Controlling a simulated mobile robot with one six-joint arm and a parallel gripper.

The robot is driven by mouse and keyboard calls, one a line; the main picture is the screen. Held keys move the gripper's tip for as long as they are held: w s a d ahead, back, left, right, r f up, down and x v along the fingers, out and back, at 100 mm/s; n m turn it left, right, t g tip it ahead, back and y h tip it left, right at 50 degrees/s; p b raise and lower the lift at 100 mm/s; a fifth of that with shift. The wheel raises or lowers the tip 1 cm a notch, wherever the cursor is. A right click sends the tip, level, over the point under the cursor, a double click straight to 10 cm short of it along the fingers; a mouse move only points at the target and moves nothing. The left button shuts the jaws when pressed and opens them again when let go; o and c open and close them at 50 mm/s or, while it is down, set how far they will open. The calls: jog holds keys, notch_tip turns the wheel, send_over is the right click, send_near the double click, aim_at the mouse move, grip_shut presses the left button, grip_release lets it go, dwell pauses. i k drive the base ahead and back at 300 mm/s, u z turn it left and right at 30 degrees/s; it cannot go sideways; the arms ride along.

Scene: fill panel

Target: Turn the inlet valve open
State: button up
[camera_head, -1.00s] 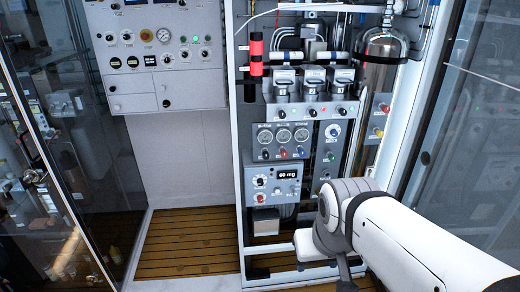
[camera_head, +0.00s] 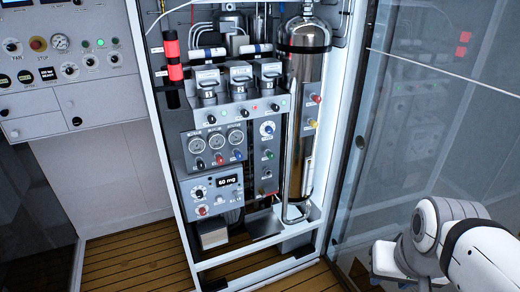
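The fill panel (camera_head: 185,155) stands in an open white-framed cabinet, with three round gauges in a row. The labels are too small to show which one is the inlet valve. My white arm is at the lower right, away from the panel; no gripper fingers show.
The tall steel cylinder (camera_head: 303,120) stands right of the knobs. A glass pane (camera_head: 420,140) fills the right side, near my arm. A grey control box (camera_head: 65,70) hangs at the left. The slatted wooden floor (camera_head: 140,265) before the cabinet looks clear.

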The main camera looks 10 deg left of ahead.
aim_at(200, 166)
jog(key=z, duration=0.9)
jog(key=k, duration=1.5)
jog(key=u, duration=1.45)
jog(key=i, duration=1.05)
jog(key=u, duration=0.1)
